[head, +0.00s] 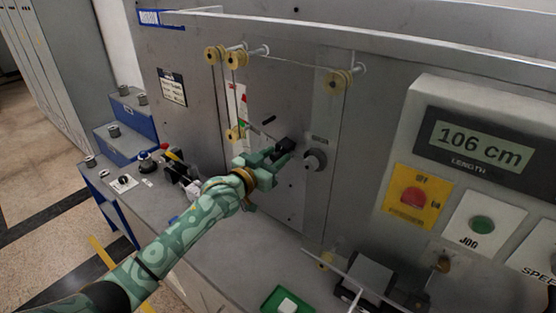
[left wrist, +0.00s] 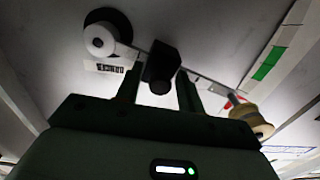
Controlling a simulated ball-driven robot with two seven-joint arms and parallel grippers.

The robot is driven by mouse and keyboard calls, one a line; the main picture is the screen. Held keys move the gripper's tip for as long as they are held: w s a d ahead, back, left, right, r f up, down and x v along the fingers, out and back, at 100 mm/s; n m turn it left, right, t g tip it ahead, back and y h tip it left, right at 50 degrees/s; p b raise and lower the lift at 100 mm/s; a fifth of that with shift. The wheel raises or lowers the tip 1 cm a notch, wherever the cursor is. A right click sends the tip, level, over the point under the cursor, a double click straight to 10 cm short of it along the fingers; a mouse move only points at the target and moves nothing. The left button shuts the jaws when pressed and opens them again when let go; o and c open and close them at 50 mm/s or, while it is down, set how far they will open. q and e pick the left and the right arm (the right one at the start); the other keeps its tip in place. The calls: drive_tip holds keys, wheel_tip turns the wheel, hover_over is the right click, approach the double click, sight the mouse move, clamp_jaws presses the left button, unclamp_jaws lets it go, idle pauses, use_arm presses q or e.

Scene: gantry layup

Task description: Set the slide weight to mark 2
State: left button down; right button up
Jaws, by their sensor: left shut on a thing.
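The slide weight (head: 285,146) looks like a small black block on the grey machine face, left of a round grey knob. In the left wrist view the black block (left wrist: 162,62) sits on a thin bar (left wrist: 205,80) that runs from the round pivot (left wrist: 100,38) toward a yellow roller. My left gripper (head: 277,158) is shut on the block, and its two fingers (left wrist: 160,90) stand on either side of it. The marks on the bar are too small or hidden to read. My right gripper is not in view.
Yellow rollers (head: 337,80) with a thin strand hang above. A strip with green and red zones (left wrist: 268,62) lies beside the bar. A control panel (head: 480,180) reads 106 cm at right. A green tray (head: 272,304) stands on the bench below.

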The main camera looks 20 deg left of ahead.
use_arm(q)
drive_tip(key=c, duration=1.3)
unclamp_jaws()
drive_tip(key=shift+o, duration=0.2)
drive_tip(key=v, duration=1.6)
drive_tip(key=shift+s+p, duration=0.2)
drive_tip(key=shift+p, duration=0.2)
